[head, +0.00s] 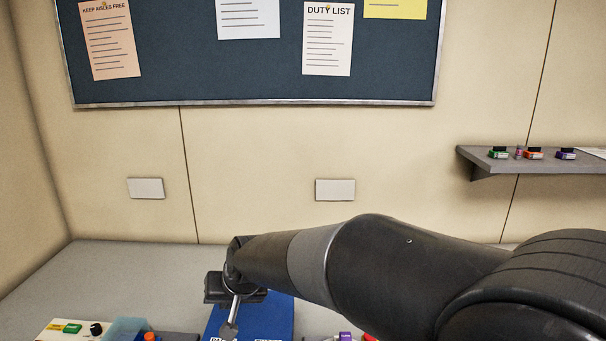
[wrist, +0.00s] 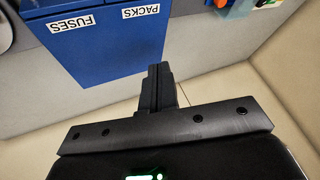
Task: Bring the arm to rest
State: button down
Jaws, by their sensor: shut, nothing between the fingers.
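My arm reaches in from the right in the head view, bent down at its far end above the bench. My gripper (wrist: 158,72) shows in the wrist view with its two dark fingers together and nothing between them. It is over or near a blue box (wrist: 95,45) with white labels reading FUSES and PACKS, upside down in that view. The blue box (head: 280,318) also shows in the head view, partly behind the arm's end. The fingertips cannot be made out clearly in the head view.
A grey bench (head: 110,275) runs along the wall. A pale device (head: 75,329) with coloured buttons stands at the bottom left. A wall shelf (head: 487,160) at the right holds several small coloured items. A notice board (head: 200,70) hangs above. The bench's back left is clear.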

jog(key=s+d+r+m+t+h, duration=0.1)
jog(key=s+d+r, duration=0.2)
jog(key=d, duration=0.6)
jog(key=s+d+r+h, duration=0.2)
jog(key=s+d, duration=0.2)
jog(key=d, duration=0.5)
jog(key=s+d+m+h, duration=0.1)
jog(key=s+d+m, duration=0.1)
jog(key=s+d, duration=1)
jog(key=shift+d+f+h, duration=0.35)
jog(key=shift+d+h, duration=0.05)
jog(key=shift+d, duration=0.35)
jog(key=c, duration=2.2)
grip_release()
